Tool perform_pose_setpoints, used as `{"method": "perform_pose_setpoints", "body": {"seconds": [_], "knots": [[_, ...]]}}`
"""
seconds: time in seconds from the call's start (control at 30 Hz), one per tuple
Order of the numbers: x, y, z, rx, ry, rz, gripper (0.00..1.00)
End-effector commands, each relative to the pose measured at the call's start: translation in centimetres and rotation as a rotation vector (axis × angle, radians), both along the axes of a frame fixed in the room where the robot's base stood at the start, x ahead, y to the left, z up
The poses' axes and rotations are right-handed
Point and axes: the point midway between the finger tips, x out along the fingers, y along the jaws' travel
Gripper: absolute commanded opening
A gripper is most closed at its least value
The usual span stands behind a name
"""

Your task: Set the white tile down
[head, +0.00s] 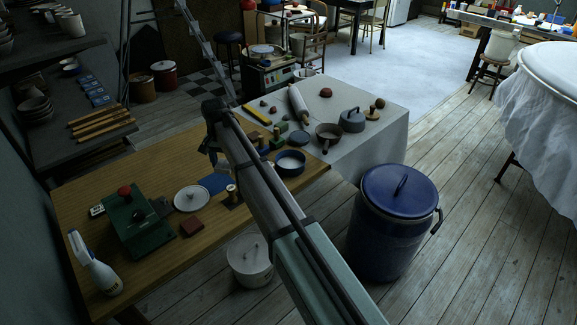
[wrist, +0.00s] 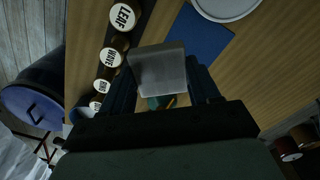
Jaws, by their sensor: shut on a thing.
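The white tile (wrist: 157,62) shows pale grey in the wrist view, held between the two dark fingers of my gripper (wrist: 160,84), which is shut on it. A blue square (wrist: 207,40) lies on the wooden table beyond the tile in that view. The tile looks raised above the table, but its height is hard to judge. In the head view the blue square (head: 215,183) lies near the table's middle. My wrist is beside it there, and I cannot make out the tile or fingertips.
A white round lid (head: 192,198), a red-brown block (head: 192,227) and a green box (head: 138,222) stand left of the blue square. Stamps marked LEAF (wrist: 122,17) and WAVE (wrist: 110,57) stand close by. A blue dish (head: 290,163) stands right. Bare wood shows between them.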

Motion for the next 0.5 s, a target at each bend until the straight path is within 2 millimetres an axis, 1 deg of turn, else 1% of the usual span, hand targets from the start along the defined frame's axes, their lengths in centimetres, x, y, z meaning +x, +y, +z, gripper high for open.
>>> {"method": "perform_pose_setpoints", "body": {"seconds": [0.03,0.07,0.17,0.2,0.23,0.3,0.37,0.4,0.47,0.5], "knots": [[-1.0,-1.9,0.1,0.000,-0.001,0.051,0.27],[-1.3,-2.9,0.1,0.000,-0.001,0.086,0.27],[-2.6,-6.8,0.3,0.000,-0.001,0.192,0.27],[-3.0,-8.6,0.5,0.000,-0.001,0.227,0.27],[-3.3,-9.9,0.5,0.000,-0.001,0.250,0.27],[-4.0,-12.9,0.7,0.000,0.000,0.291,0.27],[-4.6,-15.3,0.8,0.000,0.000,0.315,0.27],[-4.9,-17.0,0.9,0.000,0.000,0.325,0.27],[-5.5,-19.3,1.0,0.000,0.000,0.335,0.27],[-5.8,-20.7,1.1,0.000,0.000,0.338,0.27]]}}
